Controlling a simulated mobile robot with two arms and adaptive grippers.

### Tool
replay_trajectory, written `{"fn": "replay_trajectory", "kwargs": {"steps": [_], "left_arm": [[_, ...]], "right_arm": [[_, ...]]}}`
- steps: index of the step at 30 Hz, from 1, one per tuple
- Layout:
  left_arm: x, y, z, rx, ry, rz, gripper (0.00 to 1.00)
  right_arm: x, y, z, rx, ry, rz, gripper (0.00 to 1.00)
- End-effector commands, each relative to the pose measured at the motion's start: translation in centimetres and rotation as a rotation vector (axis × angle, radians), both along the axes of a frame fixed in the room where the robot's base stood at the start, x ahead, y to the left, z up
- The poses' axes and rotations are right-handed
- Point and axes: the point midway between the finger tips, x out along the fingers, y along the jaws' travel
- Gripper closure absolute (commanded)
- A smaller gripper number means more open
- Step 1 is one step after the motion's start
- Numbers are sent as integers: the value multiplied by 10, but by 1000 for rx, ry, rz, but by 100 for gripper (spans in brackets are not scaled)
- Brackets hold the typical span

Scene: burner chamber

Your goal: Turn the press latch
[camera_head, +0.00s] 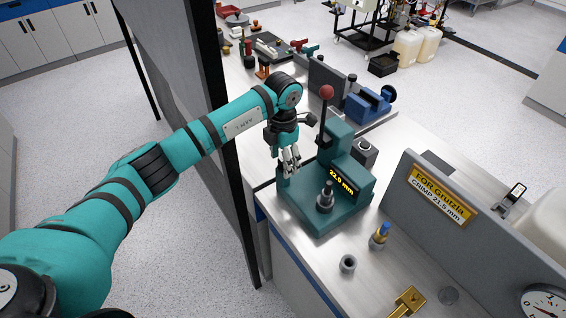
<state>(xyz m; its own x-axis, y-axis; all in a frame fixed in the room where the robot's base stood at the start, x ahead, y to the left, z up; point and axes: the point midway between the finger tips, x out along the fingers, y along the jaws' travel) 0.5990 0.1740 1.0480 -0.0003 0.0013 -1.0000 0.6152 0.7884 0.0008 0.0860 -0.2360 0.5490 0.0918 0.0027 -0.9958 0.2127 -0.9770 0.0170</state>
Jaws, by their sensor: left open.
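The teal press (345,178) stands on the metal bench, with a lit display reading 22.0 mm on its front. A lever with a red ball (327,92) rises upright from it. A dark metal post (325,197) stands on its base. My left gripper (291,166) is open and points down at the press's left edge, close above a small teal upright part (283,181) on the base. I cannot tell whether the fingers touch this part or whether it is the latch. No other part clearly shows as the latch. My right gripper is out of view.
A grey panel (400,205) with a yellow sign reading CRIMP 21.5 mm stands right of the press. In front are a grey ring (347,264), a blue-topped brass piece (380,235) and a brass block (408,301). A blue vise (368,104) stands behind. A dark frame post (235,170) passes beside my arm.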

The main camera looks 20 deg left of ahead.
Motion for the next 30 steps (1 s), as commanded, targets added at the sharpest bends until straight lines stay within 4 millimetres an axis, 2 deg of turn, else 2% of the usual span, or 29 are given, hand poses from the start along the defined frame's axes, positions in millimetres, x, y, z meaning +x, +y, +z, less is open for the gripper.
{"fn": "replay_trajectory", "kwargs": {"steps": [8,20,30], "left_arm": [[0,0,-1,-1,0,0,40],[0,0,-1,-1,0,0,92],[0,0,-2,-1,-1,47,94]], "right_arm": [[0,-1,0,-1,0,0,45],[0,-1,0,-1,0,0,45],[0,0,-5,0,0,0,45]]}}
